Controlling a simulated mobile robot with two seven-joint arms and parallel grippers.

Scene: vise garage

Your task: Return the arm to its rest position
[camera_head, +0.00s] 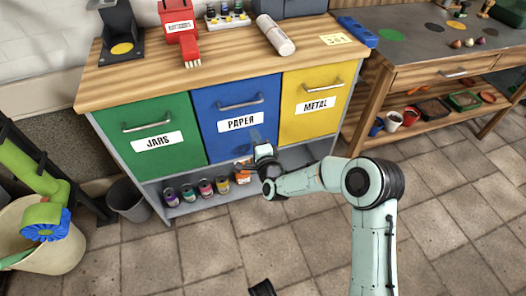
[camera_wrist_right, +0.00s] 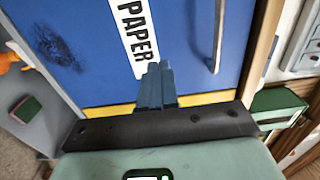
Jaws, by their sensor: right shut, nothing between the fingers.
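My right arm (camera_head: 345,180) reaches in from the lower right in the head view. It stretches left toward the blue PAPER drawer (camera_head: 228,98). My right gripper (camera_head: 257,137) is in front of that drawer's lower part, shut and empty. In the right wrist view its fingers (camera_wrist_right: 158,84) are together before the blue front, just below the PAPER label (camera_wrist_right: 137,38). Whether the fingertips touch the drawer I cannot tell. The drawer's handle (camera_wrist_right: 219,35) is to the right there, apart from the fingers.
The green JARS drawer (camera_head: 150,113) and yellow METAL drawer (camera_head: 312,92) flank the blue one; all look closed. Several cans (camera_head: 205,188) stand on the low shelf below. A grey bin (camera_head: 127,200) is at left. The tiled floor (camera_head: 230,245) in front is mostly clear.

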